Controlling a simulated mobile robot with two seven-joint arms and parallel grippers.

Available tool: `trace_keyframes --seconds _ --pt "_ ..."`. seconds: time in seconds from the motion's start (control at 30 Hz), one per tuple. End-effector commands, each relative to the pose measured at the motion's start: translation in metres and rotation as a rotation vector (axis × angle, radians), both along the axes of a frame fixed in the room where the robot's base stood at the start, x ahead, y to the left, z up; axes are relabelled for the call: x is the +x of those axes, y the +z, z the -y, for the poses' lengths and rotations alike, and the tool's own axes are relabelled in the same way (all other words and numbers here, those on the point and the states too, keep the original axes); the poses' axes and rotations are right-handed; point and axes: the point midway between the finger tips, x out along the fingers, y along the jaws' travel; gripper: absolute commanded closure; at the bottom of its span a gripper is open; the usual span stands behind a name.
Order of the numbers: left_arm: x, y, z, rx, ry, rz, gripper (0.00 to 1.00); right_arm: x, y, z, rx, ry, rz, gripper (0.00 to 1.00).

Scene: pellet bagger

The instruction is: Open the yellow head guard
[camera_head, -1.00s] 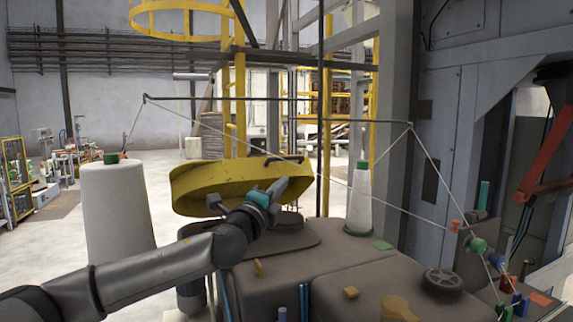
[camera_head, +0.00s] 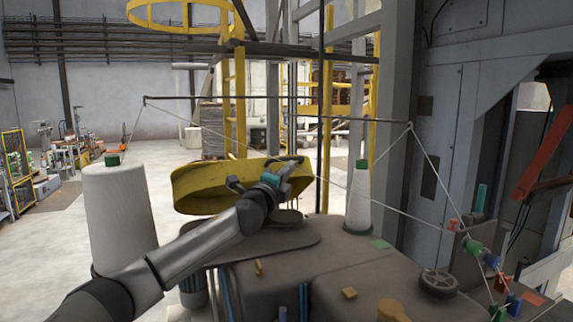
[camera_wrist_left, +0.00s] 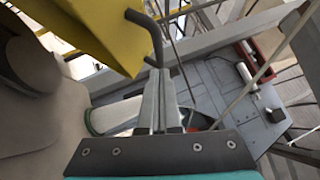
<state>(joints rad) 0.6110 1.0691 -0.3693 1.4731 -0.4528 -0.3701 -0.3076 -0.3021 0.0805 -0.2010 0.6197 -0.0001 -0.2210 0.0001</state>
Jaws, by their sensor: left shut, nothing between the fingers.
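The yellow head guard (camera_head: 205,192) sits at the back left of the brown sewing machine head (camera_head: 290,262), its broad face tilted. A dark bar handle (camera_head: 284,159) is on its upper right edge. In the left wrist view the guard (camera_wrist_left: 95,28) fills the upper left, with the bent dark handle (camera_wrist_left: 143,22) at its edge. My left gripper (camera_head: 285,172) is in front of the guard's right end, close under the handle. Its fingers (camera_wrist_left: 156,95) are together and empty, just below the handle's lower end; whether they touch it I cannot tell. My right gripper is out of view.
A large white thread cone (camera_head: 120,220) stands left of my left arm. A smaller cone (camera_head: 359,200) stands right of the guard. Threads run from an overhead bar (camera_head: 300,112) to coloured tensioners (camera_head: 475,248) at right. A grey column (camera_head: 402,140) rises behind.

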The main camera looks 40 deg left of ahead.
Motion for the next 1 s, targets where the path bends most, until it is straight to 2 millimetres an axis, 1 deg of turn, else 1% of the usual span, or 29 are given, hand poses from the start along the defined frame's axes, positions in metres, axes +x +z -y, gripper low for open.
trace_keyframes --seconds 0.2,0.67,0.77,0.9,1.0 --pt "0.005 0.004 -0.010 0.000 -0.001 0.001 1.00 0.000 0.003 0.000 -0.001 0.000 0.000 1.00" --pt "0.006 0.006 -0.013 -0.001 0.000 0.000 1.00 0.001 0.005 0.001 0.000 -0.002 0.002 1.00" --pt "0.009 0.016 -0.019 -0.001 0.001 0.002 1.00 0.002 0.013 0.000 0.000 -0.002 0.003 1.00" --pt "0.017 0.035 -0.033 -0.002 0.003 0.002 1.00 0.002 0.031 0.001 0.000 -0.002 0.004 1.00" --pt "0.022 0.046 -0.043 -0.001 0.004 0.003 1.00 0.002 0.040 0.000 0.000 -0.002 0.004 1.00"
